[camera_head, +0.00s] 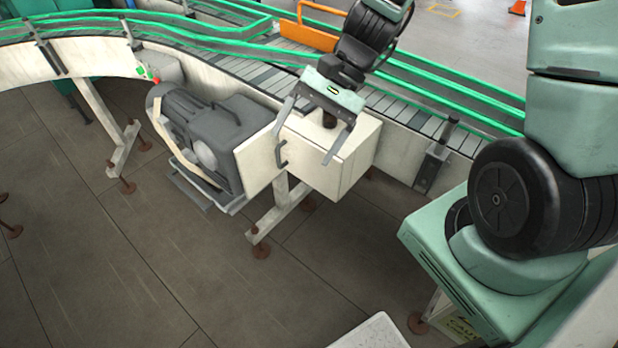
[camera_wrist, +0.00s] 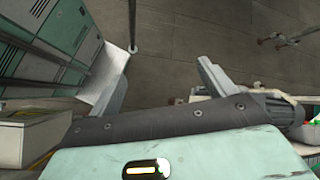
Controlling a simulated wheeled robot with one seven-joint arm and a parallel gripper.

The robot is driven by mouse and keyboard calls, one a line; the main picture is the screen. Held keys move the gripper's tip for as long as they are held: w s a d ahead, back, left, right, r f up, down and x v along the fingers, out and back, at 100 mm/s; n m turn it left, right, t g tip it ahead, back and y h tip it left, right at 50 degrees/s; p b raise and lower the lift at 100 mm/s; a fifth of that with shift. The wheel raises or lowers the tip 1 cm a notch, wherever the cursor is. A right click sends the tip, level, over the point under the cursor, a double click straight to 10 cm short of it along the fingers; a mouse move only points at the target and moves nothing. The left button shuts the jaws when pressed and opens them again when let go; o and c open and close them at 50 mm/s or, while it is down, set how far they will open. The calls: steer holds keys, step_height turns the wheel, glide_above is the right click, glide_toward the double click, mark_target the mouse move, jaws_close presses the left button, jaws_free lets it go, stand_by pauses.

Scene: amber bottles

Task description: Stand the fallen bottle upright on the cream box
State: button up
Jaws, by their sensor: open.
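The cream box (camera_head: 350,165) is fixed at the side of the conveyor in the head view, with a dark handle on its left side. My gripper (camera_head: 302,148) is over the box top, its two fingers spread wide and pointing down toward the front. A small dark brown piece (camera_head: 329,120), likely the amber bottle, shows under the gripper's palm, between the fingers. Most of it is hidden, so I cannot tell whether it stands or lies, or whether a finger touches it. In the wrist view my gripper (camera_wrist: 167,60) is open, with no bottle visible between its fingers.
The conveyor (camera_head: 410,115) with green rails runs behind the box. A grey motor (camera_head: 205,135) sits directly left of the box. A dark bracket (camera_head: 436,155) stands on the conveyor's side to the right. Open tiled floor (camera_head: 120,260) lies in front.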

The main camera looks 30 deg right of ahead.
steer(key=s+a+r+n+h, duration=0.3)
steer(key=s+n, duration=0.3)
steer(key=n, duration=0.2)
steer(key=s+a+r+n+t+h, duration=0.1)
steer(key=s+a+r+n+h, duration=0.2)
steer(key=s+n, duration=0.4)
steer(key=shift+s+a+n+t+h, duration=0.3)
steer(key=shift+a+n+h, duration=0.5)
steer(key=shift+n, duration=0.3)
